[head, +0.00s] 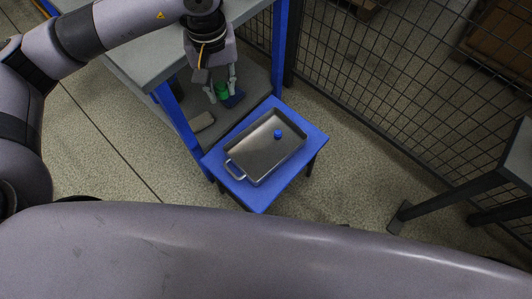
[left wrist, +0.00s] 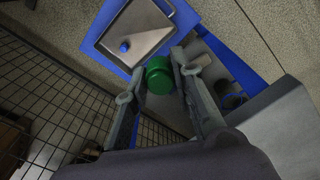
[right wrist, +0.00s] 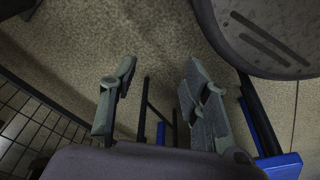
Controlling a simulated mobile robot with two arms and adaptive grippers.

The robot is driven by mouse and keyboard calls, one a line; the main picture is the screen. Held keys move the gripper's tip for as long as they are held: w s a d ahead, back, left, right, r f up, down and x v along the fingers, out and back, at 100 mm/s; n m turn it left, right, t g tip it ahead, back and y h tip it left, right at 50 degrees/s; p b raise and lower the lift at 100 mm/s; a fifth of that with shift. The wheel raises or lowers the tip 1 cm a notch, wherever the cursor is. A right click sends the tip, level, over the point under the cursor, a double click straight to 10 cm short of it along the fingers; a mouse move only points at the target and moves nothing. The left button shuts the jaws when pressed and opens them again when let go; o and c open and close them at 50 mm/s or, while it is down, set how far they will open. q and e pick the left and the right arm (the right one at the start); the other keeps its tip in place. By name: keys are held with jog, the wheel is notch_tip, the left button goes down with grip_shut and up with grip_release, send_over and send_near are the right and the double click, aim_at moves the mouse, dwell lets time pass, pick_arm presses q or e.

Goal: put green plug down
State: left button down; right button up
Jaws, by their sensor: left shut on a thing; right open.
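The green plug (head: 222,90) is between the fingers of my left gripper (head: 222,94), which is shut on it. In the left wrist view the green plug (left wrist: 160,76) shows as a short round piece between the fingertips. My left gripper hangs beside the workbench, beyond the upper left edge of the blue table, and the plug is outside the tray. A metal tray (head: 245,163) with a handle lies on the small blue table (head: 262,195). A small blue plug (head: 278,134) stands in the tray. My right gripper (right wrist: 160,85) is open and empty above the floor.
A grey workbench (head: 135,55) with blue legs stands left of the blue table, with a lower shelf holding a pale object (head: 202,122). A wire mesh fence (head: 400,80) runs behind. A dark table (head: 490,175) stands at the right. Most of the tray is bare.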

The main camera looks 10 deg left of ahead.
pick_arm(q)
notch_tip(320, 180, down, 10)
jog(key=w+d+n+b, duration=0.3)
jog(key=b, duration=0.6)
jog(key=n+b, duration=0.3)
jog(key=b, duration=0.5)
send_over(258, 154)
notch_tip(258, 154, down, 9)
pick_arm(e)
jog(key=w+r+t, duration=0.2)
jog(key=w+r, duration=0.2)
jog(key=r, duration=0.8)
pick_arm(q)
notch_tip(258, 154, down, 20)
jog(key=b, duration=0.3)
jog(key=shift+s+r+b, duration=0.1)
jog(key=shift+r+b, duration=0.15)
jog(key=shift+b, duration=0.05)
pick_arm(e)
jog(key=w+a+r+t+y, duration=0.1)
jog(key=w+a+t, duration=0.2)
jog(key=w, duration=0.5)
jog(key=shift+w+t, duration=0.35)
jog(key=shift+t, duration=0.35)
jog(key=shift+r, duration=0.1)
